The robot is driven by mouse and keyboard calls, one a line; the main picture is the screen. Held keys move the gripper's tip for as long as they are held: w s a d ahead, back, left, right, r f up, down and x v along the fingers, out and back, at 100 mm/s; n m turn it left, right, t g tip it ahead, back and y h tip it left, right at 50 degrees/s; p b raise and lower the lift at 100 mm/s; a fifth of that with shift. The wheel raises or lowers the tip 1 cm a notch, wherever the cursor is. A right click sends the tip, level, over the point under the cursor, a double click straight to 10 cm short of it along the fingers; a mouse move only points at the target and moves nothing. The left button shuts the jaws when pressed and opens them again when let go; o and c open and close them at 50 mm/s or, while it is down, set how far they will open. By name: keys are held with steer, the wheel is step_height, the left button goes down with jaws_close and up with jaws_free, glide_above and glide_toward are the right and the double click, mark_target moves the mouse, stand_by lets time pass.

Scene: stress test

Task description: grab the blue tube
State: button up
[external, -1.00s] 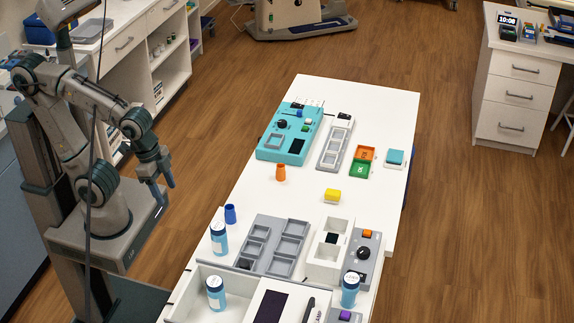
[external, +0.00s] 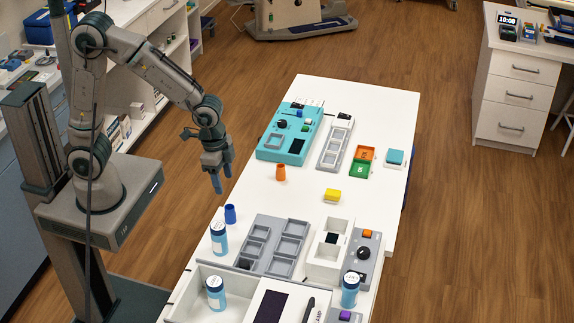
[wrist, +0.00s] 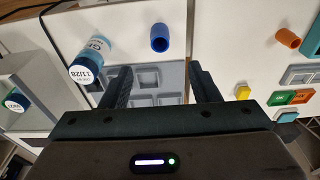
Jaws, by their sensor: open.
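The blue tube (external: 230,214) is a short, open-topped cylinder on the white table, left of the grey tray. It also shows in the wrist view (wrist: 159,38), beyond the fingertips and between their lines, with its dark opening visible. My gripper (external: 222,182) is above the table's left edge, higher than the blue tube and apart from it. In the wrist view my gripper (wrist: 160,80) has its two dark fingers spread wide with nothing between them.
An orange tube (external: 280,172) stands further back. The grey compartment tray (external: 268,246) lies to the right. A teal device (external: 290,133) is at the back. The table middle is mostly clear.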

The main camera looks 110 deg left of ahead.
mark_target(231, 212)
steer(key=f, duration=0.5)
steer(key=w+f, duration=0.1)
steer(key=f, duration=0.1)
steer(key=shift+f+p, duration=0.3)
steer(key=shift+f, duration=0.05)
steer(key=shift+w+f+p, duration=0.2)
steer(key=shift+f+p, duration=0.6)
steer(key=shift+f, duration=1.8)
steer(key=c, duration=1.1)
